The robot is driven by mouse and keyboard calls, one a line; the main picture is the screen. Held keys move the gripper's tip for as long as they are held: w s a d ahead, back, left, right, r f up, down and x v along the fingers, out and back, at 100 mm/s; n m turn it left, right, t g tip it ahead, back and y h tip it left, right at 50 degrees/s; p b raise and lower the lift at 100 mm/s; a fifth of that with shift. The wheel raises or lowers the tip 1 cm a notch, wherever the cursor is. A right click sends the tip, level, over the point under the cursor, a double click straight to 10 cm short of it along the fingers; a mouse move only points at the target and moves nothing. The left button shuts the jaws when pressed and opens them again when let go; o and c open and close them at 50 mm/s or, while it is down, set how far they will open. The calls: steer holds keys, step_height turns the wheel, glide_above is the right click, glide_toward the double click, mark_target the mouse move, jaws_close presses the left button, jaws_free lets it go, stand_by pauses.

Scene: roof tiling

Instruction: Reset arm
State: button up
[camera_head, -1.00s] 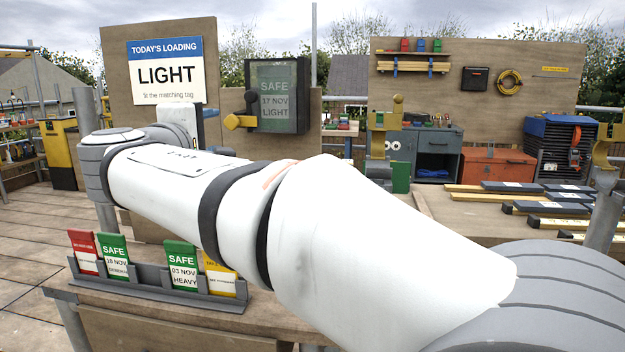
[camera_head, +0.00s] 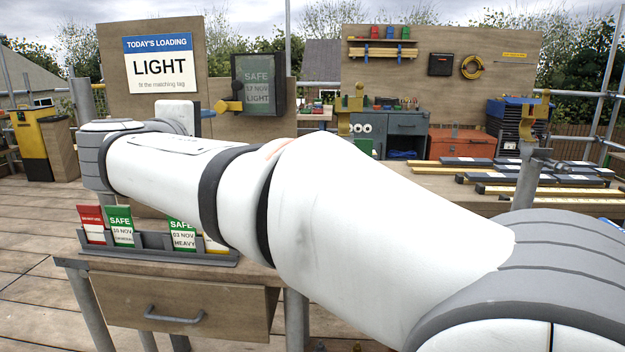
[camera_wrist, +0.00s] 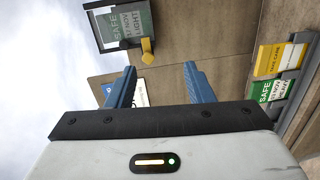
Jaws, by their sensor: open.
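My gripper (camera_wrist: 158,88) shows in the wrist view with its two blue fingers apart and nothing between them. A green "SAFE 17 NOV LIGHT" tag (camera_head: 257,80) sits in a dark holder (camera_head: 277,98) with a yellow knob (camera_head: 228,106) on the board. The holder also shows at the top of the wrist view (camera_wrist: 101,30), apart from the fingers. A sign (camera_head: 160,64) reading "TODAY'S LOADING LIGHT" is on the board to its left.
A grey rack (camera_head: 160,252) holds red, green and yellow tags on a wooden bench (camera_head: 187,300) with a drawer. A workbench with long dark-and-yellow pieces (camera_head: 510,178) stands at the right. A red toolbox (camera_head: 462,143) and grey cabinet (camera_head: 403,133) stand behind it.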

steer(key=s+d+f+m+g+h+p, duration=0.15)
steer(key=d+m+g+p, duration=0.35)
steer(key=d, duration=0.6)
steer(key=s+d+f+m+g+h+p, duration=0.1)
steer(key=d+f+g+p, duration=0.15)
steer(key=d+p, duration=0.65)
steer(key=s+d+f+m+g+y+p, duration=0.2)
steer(key=s+d+m+p, duration=0.3)
steer(key=s, duration=0.4)
steer(key=s+d+f+m+g+y+p, duration=0.2)
steer(key=s+d+m+g+y+p, duration=0.1)
steer(key=s+d+p, duration=0.4)
steer(key=s+d+m+g, duration=0.1)
steer(key=s+m, duration=0.1)
steer(key=s, duration=0.1)
steer(key=shift+s+g, duration=0.1)
steer(key=shift+g, duration=0.15)
